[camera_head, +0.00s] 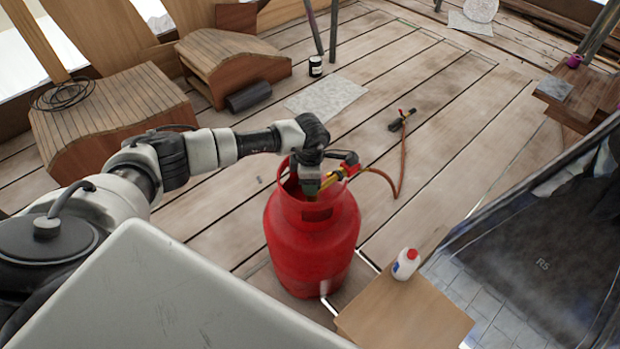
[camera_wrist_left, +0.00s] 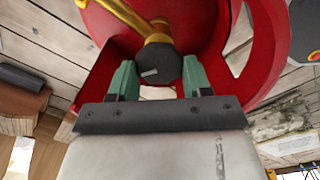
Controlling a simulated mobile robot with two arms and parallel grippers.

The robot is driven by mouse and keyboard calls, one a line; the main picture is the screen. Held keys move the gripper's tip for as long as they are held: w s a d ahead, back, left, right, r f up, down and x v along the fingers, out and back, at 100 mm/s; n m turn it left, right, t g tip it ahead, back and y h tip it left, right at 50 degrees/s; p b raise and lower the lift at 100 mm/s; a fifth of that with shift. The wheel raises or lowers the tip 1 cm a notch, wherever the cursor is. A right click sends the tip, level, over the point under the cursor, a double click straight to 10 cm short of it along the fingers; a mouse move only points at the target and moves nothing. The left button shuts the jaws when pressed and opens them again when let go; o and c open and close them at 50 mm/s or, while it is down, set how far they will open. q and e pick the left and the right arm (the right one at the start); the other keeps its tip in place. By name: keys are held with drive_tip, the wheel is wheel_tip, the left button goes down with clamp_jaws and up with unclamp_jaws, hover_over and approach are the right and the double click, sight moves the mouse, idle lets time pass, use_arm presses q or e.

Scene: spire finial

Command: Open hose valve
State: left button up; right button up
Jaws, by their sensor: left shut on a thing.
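A red gas cylinder (camera_head: 312,240) stands upright on the plank floor, with a collar around its top. My left gripper (camera_head: 311,184) reaches down into that collar from above. In the left wrist view, its two green fingers (camera_wrist_left: 160,78) sit either side of a dark round valve knob (camera_wrist_left: 158,62) and are shut on it. A brass fitting (camera_wrist_left: 155,30) leads away from the knob. An orange hose (camera_head: 402,160) runs from the cylinder's valve to a torch (camera_head: 402,120) lying on the floor. My right gripper is not in view.
A white bottle with a red cap (camera_head: 405,264) stands on a wooden box (camera_head: 405,315) right of the cylinder. Wooden blocks (camera_head: 120,125) and a dark roll (camera_head: 248,96) lie at the left. A dark sheet (camera_head: 540,240) covers the right side.

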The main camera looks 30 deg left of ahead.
use_arm(q)
drive_tip(key=o, duration=0.9)
drive_tip(key=shift+r, duration=0.1)
drive_tip(key=shift+r, duration=0.3)
wheel_tip(320, 180, up, 10)
drive_tip(key=shift+p, duration=0.95)
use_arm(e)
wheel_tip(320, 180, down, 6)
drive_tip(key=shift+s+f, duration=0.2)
